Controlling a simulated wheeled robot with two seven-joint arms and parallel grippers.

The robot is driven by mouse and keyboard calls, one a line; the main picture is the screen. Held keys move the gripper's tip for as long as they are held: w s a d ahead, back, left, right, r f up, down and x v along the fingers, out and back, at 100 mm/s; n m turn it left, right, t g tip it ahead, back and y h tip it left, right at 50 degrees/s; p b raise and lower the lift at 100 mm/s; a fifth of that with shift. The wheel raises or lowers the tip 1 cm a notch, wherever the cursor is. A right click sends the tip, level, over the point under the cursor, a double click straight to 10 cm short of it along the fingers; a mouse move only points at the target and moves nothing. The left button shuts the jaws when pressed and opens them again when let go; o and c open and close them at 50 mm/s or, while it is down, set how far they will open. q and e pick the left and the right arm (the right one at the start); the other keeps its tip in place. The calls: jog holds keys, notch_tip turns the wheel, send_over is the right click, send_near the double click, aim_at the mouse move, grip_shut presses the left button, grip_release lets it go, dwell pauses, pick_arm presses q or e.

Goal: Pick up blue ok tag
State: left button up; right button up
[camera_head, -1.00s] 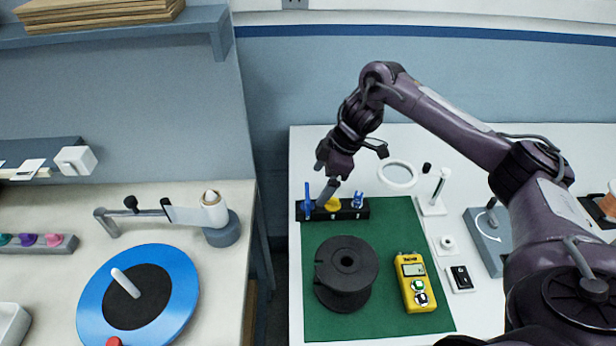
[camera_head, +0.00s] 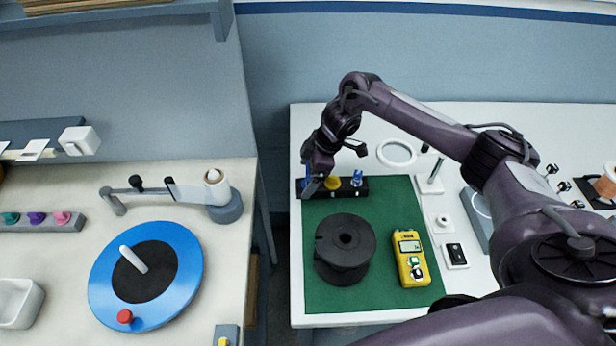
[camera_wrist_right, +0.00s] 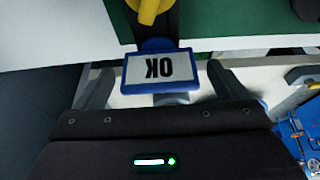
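The blue OK tag (camera_wrist_right: 158,70) has a white face with black "OK", upside down in the right wrist view. It stands at the left end of a black rack (camera_head: 345,191), mostly hidden by my gripper in the head view. My right gripper (camera_head: 309,190) is over that end of the rack. In the right wrist view its fingers (camera_wrist_right: 160,85) are apart, one on each side of the tag, with visible gaps. My left gripper is not in view.
A yellow tag (camera_head: 333,182) and another blue piece (camera_head: 357,178) stand on the same rack, close by. A black spool (camera_head: 345,250) and a yellow meter (camera_head: 410,258) sit on the green mat (camera_head: 385,205). A blue disc (camera_head: 185,285) is on the left table.

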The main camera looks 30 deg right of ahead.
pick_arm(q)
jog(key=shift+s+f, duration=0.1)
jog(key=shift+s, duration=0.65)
pick_arm(e)
jog(key=c, duration=1)
jog(key=shift+r, duration=0.1)
jog(key=shift+r, duration=0.6)
notch_tip(320, 180, up, 5)
jog(key=shift+w+r+b, duration=0.1)
jog(key=shift+b, duration=0.65)
pick_arm(q)
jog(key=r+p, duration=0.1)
jog(key=p, duration=0.2)
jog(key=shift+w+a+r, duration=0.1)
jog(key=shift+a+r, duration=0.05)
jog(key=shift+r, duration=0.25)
pick_arm(e)
notch_tip(320, 180, up, 14)
jog(key=shift+f, duration=0.25)
